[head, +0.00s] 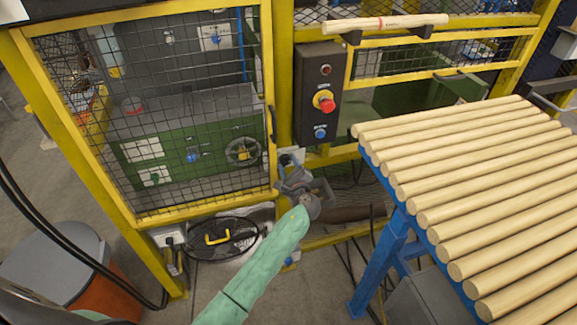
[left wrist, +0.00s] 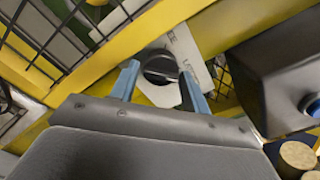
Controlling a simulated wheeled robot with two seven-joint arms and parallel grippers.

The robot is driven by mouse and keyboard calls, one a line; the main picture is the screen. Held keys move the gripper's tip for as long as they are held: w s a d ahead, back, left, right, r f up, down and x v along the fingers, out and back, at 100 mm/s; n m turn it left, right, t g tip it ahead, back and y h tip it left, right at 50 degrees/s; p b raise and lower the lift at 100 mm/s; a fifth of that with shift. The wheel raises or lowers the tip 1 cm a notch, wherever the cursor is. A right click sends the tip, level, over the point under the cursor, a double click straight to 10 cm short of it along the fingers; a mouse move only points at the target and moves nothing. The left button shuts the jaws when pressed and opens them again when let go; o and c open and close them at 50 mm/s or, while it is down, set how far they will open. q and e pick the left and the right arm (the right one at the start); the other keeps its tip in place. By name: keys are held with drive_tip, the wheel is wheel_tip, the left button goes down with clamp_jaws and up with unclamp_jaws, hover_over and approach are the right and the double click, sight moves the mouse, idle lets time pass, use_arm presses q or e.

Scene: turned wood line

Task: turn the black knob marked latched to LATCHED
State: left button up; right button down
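The black knob (left wrist: 161,67) sits on a light plate (left wrist: 186,46) with partly readable lettering, fixed to the yellow frame. In the left wrist view the two blue-grey fingers of my left gripper (left wrist: 160,85) stand apart, one on each side of the knob. I cannot tell whether they touch it. In the head view the knob (head: 285,159) is small, just beyond my left gripper (head: 288,173), below the black control box. The way the knob points is hard to read. My right gripper is in neither view.
The black control box (head: 318,75) with a red stop button (head: 325,102) hangs just above. The yellow mesh door (head: 150,110) is on the left. A blue rack (head: 391,190) of wooden rods (head: 470,160) stands close on the right. A cable coil (head: 218,237) hangs low.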

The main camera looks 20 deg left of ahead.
use_arm(q)
drive_tip(key=shift+s, duration=0.1)
drive_tip(key=b+v, duration=0.3)
drive_tip(key=v, duration=0.4)
drive_tip(key=shift+s+d, duration=0.25)
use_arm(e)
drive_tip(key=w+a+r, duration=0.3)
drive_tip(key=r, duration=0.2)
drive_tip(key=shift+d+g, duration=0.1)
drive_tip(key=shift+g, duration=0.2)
